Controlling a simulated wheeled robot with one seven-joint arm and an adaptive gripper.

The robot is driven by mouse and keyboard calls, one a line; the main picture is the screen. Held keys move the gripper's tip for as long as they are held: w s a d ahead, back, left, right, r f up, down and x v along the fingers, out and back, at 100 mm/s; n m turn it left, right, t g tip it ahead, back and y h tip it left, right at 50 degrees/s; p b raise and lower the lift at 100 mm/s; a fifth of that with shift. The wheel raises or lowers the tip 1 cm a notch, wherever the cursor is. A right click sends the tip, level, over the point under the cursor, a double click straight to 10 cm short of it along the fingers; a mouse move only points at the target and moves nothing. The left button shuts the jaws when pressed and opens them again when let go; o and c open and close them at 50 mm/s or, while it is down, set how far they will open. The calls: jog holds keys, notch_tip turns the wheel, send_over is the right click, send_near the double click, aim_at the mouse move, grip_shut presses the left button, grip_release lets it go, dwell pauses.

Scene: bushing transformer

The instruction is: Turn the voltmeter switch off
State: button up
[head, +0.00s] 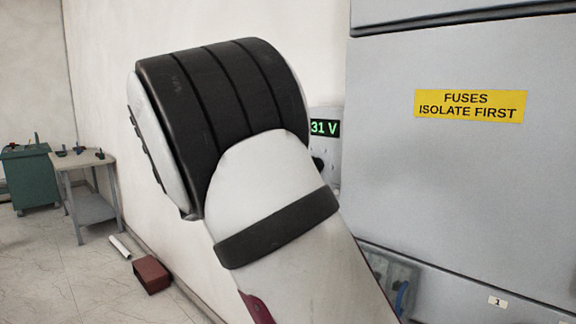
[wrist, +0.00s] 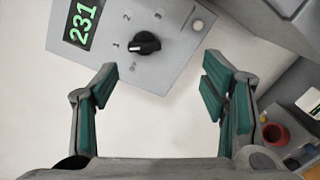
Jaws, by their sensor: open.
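The voltmeter is a grey panel (wrist: 175,62) with a lit green display (wrist: 82,24) that reads 231 in the wrist view. Its switch is a black rotary knob (wrist: 147,43) with a small white mark on its left side, facing roughly toward the 1. Numbers 1, 2 and 3 stand around it; a faint mark below is hard to read. My gripper (wrist: 160,72) is open and empty, its green-padded fingers apart below and to either side of the knob. In the head view my arm hides most of the panel; the display (head: 324,128) shows "31 V".
A large grey cabinet (head: 455,170) with a yellow fuse warning label (head: 470,105) stands to the right of the voltmeter. In the wrist view a red round part (wrist: 276,134) lies at lower right. A small table (head: 85,160) and green cabinet (head: 28,180) stand far left.

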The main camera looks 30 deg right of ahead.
jog(key=w+d+t+p, duration=0.1)
jog(key=w+d, duration=0.5)
jog(key=d, duration=0.5)
jog(key=shift+w+d+r+n, duration=0.15)
jog(key=shift+d+r+n, duration=0.1)
jog(key=shift+r+n, duration=0.15)
jog(key=c, duration=1.1)
